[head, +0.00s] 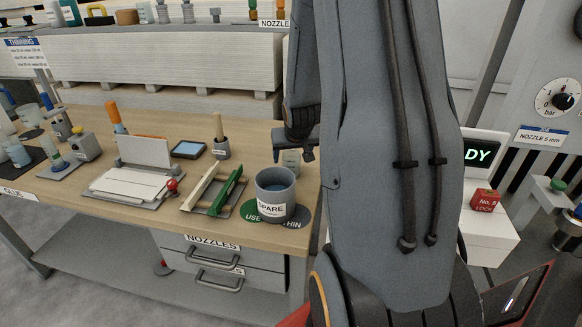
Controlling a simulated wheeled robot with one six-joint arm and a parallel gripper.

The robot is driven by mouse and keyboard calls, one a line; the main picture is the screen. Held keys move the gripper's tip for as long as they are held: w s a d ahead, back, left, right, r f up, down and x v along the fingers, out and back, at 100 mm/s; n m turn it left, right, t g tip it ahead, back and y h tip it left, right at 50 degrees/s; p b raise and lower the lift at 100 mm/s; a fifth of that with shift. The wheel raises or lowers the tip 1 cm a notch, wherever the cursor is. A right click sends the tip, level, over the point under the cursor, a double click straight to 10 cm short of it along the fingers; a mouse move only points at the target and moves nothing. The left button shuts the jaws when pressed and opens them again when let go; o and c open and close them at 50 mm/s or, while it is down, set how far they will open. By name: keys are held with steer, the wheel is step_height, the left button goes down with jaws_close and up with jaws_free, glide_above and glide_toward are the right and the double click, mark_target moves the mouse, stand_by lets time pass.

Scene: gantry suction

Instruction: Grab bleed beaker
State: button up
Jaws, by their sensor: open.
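A small pale translucent beaker (291,163) stands on the wooden bench at the back right, behind the grey pot; it carries no label that I can read, so I cannot confirm it is the bleed beaker. My gripper (293,151) is open and points down just over this beaker. Its fingers appear to be on either side of the beaker's top, but I cannot tell whether they touch it. My arm hides the area to the right of it.
A green-railed rack (228,190) and a brush pot (221,149) are to the left. A red block (485,200) sits on a white box at right.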

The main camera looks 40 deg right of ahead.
steer(key=c, duration=1.2)
steer(key=shift+r, duration=0.15)
